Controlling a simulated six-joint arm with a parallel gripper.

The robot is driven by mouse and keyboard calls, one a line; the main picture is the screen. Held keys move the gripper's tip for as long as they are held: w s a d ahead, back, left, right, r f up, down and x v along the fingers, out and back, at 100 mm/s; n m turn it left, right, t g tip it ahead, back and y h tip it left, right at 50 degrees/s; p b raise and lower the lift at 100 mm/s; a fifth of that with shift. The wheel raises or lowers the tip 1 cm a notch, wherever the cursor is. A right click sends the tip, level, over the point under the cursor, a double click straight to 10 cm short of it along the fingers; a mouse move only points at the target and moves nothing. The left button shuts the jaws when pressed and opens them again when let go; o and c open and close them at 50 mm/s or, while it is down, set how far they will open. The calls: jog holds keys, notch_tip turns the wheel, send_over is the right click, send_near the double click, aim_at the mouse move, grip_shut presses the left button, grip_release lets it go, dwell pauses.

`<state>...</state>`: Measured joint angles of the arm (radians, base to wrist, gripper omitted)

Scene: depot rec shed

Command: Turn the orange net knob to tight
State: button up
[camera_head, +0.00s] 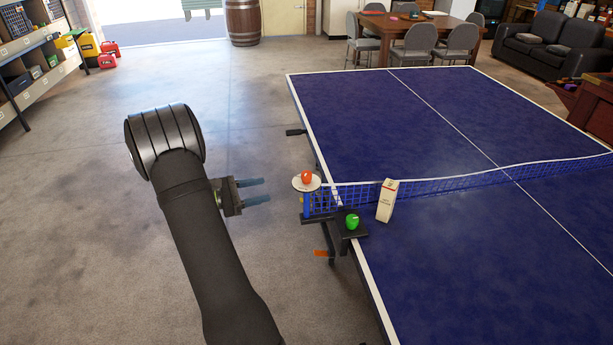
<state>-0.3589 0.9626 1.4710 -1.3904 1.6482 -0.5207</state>
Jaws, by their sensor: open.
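The orange net knob (307,176) sits on a pale round plate (300,185) at the top of the net post, at the left edge of the blue table tennis table (440,250). Any tight or loose marking on the plate is too small to read. My gripper (266,191) is to the left of the knob, past the table's edge and over the floor. Its two blue-grey fingers point right, toward the post. They are apart, with nothing between them, and do not touch the knob.
A green knob (352,221) on a dark block and a white carton (387,200) stand on the table close to the post. The net (440,186) runs right from the post. An orange piece (322,253) sticks out below the table edge.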

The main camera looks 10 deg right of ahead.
aim_at(302, 177)
jog(key=w+d+n, duration=0.1)
jog(key=d, duration=0.4)
jog(key=w+d+t, duration=0.1)
jog(key=w+d, duration=0.1)
jog(key=d, duration=0.3)
jog(key=w+d+n, duration=0.1)
jog(key=d, duration=0.4)
jog(key=shift+w+d+f+n+t, duration=0.1)
jog(key=shift+w+f+n+t, duration=0.1)
jog(key=shift+w+n+t, duration=0.1)
jog(key=c, duration=1)
